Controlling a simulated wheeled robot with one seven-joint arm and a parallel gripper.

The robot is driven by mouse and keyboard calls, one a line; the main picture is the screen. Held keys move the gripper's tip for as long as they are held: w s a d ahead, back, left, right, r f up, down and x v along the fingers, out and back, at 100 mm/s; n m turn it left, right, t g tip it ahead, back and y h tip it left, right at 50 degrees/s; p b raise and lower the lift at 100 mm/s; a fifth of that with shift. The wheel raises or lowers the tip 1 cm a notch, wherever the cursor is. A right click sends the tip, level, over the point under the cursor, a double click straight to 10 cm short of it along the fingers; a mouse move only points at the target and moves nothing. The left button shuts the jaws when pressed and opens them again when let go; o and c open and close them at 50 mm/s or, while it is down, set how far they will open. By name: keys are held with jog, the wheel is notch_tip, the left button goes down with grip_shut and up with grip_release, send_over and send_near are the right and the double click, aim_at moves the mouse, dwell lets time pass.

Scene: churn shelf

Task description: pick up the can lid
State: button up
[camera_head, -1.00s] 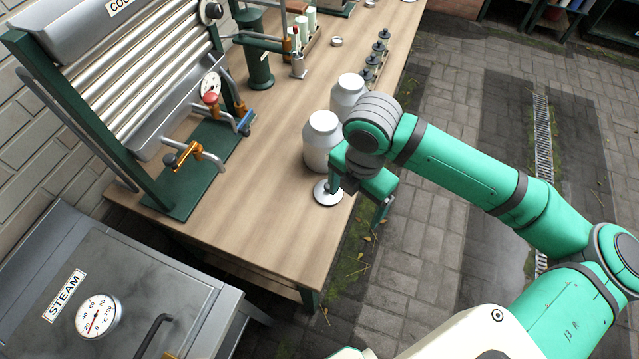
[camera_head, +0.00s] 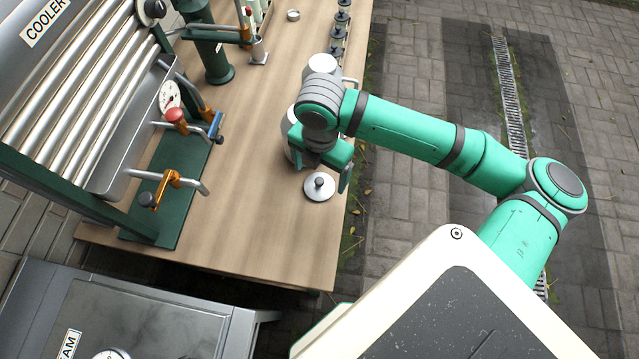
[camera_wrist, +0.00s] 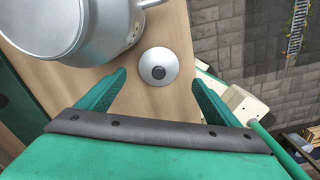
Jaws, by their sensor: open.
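The can lid (camera_head: 319,187) is a round pale metal disc with a dark knob. It lies flat on the wooden table near its right edge. In the wrist view the lid (camera_wrist: 158,67) shows ahead of my open fingers, roughly midway between their lines. My gripper (camera_head: 322,160) is above the table just behind the lid in the head view, with one finger near the table edge. In the wrist view my gripper (camera_wrist: 158,98) is open and empty, its two green fingers apart. I cannot tell its exact height over the lid.
A metal milk can (camera_wrist: 75,30) stands left of the lid, close to my left finger; my arm mostly hides it in the head view. The cooler stand (camera_head: 165,190) is farther left. The table (camera_head: 250,235) in front of the lid is clear.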

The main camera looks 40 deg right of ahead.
aim_at(320, 181)
jog(key=shift+w+f, duration=0.15)
jog(key=shift+f, duration=2.55)
jog(key=c, duration=1.1)
